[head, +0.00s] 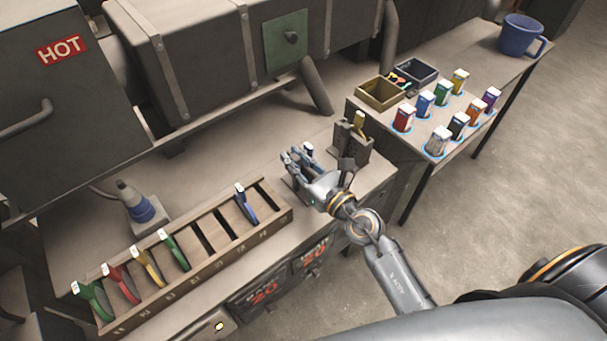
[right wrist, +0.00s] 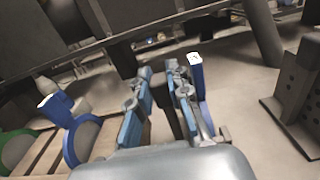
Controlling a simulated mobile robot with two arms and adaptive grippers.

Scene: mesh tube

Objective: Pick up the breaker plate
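Several plates with coloured, white-tipped handles stand in a slotted wooden rack (head: 225,252). A blue-handled one (head: 247,205) is in its right part and also shows in the right wrist view (right wrist: 75,125). I cannot tell which piece is the breaker plate. My right gripper (head: 297,164) is open beyond the rack's right end, its fingers apart in the right wrist view (right wrist: 160,92). Another blue, white-tipped handle (right wrist: 196,75) stands just beyond its right finger; its tip shows in the head view (head: 309,148). Its lower part is hidden, and I cannot tell whether they touch. My left gripper is not in view.
A grey stand (head: 352,141) with a yellow handle is right of my gripper. A blue-collared cone (head: 140,203) stands behind the rack. The machine marked HOT (head: 85,95) fills the back. A side table at right holds coloured boxes, two bins and a blue mug (head: 520,35).

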